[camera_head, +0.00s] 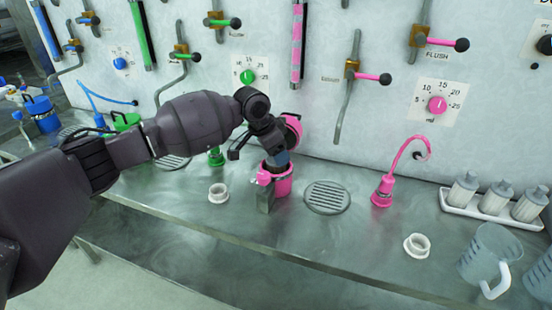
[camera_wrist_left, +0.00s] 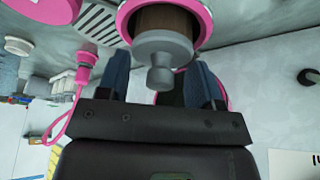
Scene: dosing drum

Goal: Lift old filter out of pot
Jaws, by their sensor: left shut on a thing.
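The pink pot (camera_head: 284,187) stands on the steel bench, below my left gripper (camera_head: 279,158). In the left wrist view the pot's pink rim (camera_wrist_left: 205,14) surrounds the old filter (camera_wrist_left: 165,22), which has a brown body and a grey knobbed cap. My left gripper (camera_wrist_left: 160,80) points at the pot, with its blue fingers on either side of the grey knob, shut on the filter. How far the filter sits inside the pot is hard to tell. The pink lid (camera_head: 293,128) stands open behind the gripper. My right gripper is not in view.
A round drain grate (camera_head: 327,197) and a pink curved spout (camera_head: 383,190) are right of the pot. White rings (camera_head: 218,193) lie on the bench. A white tray (camera_head: 470,211) of grey-white cylinders and clear jugs (camera_head: 490,250) stand at the right. Wall levers hang behind.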

